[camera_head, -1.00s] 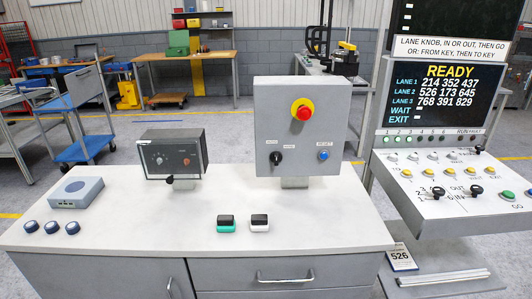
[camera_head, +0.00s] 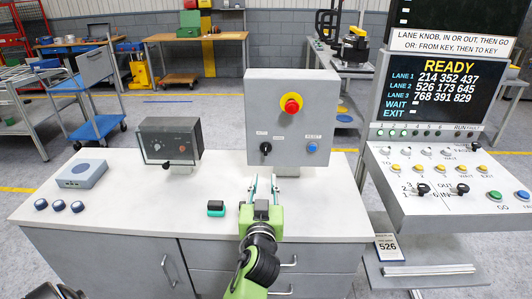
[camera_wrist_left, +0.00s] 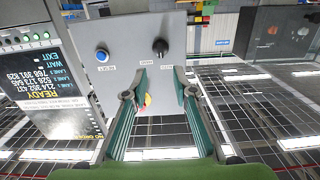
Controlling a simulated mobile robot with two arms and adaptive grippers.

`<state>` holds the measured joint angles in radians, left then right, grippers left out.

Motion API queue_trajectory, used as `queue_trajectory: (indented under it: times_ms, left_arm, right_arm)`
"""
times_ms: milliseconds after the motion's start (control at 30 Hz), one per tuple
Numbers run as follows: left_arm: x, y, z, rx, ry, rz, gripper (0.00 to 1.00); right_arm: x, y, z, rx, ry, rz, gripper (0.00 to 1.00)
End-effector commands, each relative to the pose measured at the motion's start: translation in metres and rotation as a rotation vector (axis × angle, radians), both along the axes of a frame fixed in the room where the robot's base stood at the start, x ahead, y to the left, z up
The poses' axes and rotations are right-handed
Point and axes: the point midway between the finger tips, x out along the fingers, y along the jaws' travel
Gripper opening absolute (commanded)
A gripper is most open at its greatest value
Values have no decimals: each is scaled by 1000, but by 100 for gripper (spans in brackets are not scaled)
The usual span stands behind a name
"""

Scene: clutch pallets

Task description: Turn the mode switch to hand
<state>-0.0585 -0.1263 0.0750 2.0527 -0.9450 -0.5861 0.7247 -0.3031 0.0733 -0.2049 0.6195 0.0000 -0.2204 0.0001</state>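The mode switch is a black knob (camera_head: 266,149) on the lower left of the front of a grey control box (camera_head: 290,90), with small labels by it that look like AUTO and HAND. In the left wrist view the picture is upside down and the knob (camera_wrist_left: 160,47) shows beyond the fingertips. I cannot surely tell which label it points to. My left gripper (camera_head: 263,182) is green, open and empty. It is in front of and below the knob, apart from it, with its fingers towards the box. They also show apart in the wrist view (camera_wrist_left: 161,76). My right gripper is not in view.
The box also bears a red emergency button (camera_head: 292,105) on yellow and a blue button (camera_head: 312,147). A dark meter box (camera_head: 170,140) and a green-black rocker piece (camera_head: 216,208) are on the white bench (camera_head: 120,225). A console with knobs (camera_head: 440,190) stands right.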

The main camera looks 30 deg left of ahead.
Motion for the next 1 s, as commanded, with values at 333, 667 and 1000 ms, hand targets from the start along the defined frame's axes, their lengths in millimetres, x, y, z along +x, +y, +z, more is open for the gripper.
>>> queue_trajectory:
  times_ms: [333, 667, 1000]
  left_arm:
    - [45, 27, 10, 10, -17, 0, 26]
    - [97, 60, 9, 8, -16, 2, 26]
    - [118, 72, 6, 5, -16, 1, 26]
  right_arm:
    - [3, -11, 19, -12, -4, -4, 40]
    - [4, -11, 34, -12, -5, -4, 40]
    - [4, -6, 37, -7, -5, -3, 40]
